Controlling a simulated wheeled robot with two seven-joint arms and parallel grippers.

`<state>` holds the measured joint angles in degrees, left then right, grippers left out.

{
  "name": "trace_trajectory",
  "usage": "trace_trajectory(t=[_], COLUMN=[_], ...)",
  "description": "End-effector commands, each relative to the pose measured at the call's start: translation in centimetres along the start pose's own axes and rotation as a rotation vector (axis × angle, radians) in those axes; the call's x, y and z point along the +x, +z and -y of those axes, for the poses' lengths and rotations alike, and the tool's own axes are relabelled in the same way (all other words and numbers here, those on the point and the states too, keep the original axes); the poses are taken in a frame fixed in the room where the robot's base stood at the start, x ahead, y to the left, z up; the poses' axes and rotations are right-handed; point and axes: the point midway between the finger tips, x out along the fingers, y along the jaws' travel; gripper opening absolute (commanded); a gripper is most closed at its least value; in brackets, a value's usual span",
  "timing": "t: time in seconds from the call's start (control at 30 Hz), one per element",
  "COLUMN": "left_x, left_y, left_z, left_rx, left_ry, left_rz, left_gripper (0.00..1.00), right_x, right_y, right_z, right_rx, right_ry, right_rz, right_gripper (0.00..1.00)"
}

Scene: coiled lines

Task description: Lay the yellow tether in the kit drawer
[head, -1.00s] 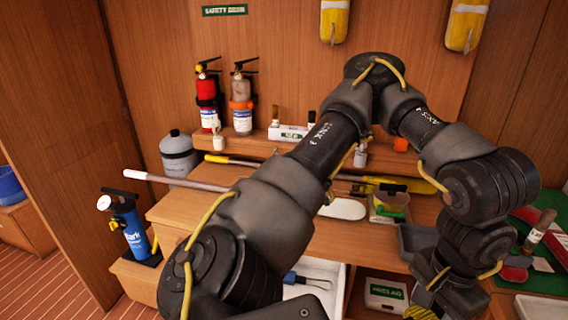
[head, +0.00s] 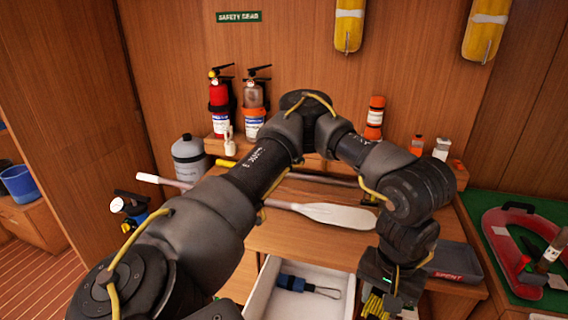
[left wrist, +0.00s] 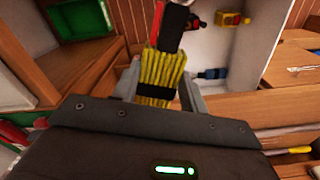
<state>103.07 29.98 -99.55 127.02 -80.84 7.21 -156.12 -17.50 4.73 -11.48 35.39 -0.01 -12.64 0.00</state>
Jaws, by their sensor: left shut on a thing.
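My left gripper (head: 388,298) is shut on the yellow tether (head: 373,306), at the lower right of the head view. In the left wrist view the tether (left wrist: 157,72) is a bundled yellow coil with a black band, between the two fingers, with a red and black part at its far end. The open kit drawer (head: 258,291) has a white inside and lies left of the gripper in the head view. In the left wrist view the drawer (left wrist: 237,52) is beyond the tether. My right gripper is not in view.
A blue item with a loop (head: 292,283) lies in the drawer; the left wrist view also shows a yellow and red thing (left wrist: 232,19) there. A paddle (head: 335,214) lies on the bench above. A grey tray marked "SPENT" (head: 452,268) stands right of the gripper.

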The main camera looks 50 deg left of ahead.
Motion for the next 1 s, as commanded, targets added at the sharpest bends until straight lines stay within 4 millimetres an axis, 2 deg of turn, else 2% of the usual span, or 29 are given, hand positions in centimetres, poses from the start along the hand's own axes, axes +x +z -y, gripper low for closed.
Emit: trace_trajectory(t=[0.13, 0.27, 0.4, 0.57, 0.8, 1.0], left_x=[0.9, 3.5, 6.5, 9.4, 13.0, 14.8], left_y=[-1.9, -3.9, -5.2, -5.6, -4.8, -3.5], left_z=[-0.9, 0.6, 3.8, 8.2, 16.1, 21.3], left_rx=[-0.301, -0.653, -0.966, -1.246, -1.602, -1.793], left_ry=[-0.005, -0.008, -0.009, -0.010, -0.013, -0.011], left_rz=[0.004, 0.005, 0.005, 0.004, 0.000, 0.000], left_gripper=[0.04, 0.04, 0.04, 0.04, 0.04, 0.04], right_x=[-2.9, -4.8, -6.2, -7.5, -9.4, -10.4], right_y=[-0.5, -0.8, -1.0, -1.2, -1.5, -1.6], right_z=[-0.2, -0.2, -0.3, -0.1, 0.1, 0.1], right_rx=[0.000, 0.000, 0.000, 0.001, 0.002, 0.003], right_ry=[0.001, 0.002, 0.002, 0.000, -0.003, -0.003], right_rz=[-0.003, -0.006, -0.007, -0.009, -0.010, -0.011], right_gripper=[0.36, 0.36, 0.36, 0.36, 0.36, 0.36])
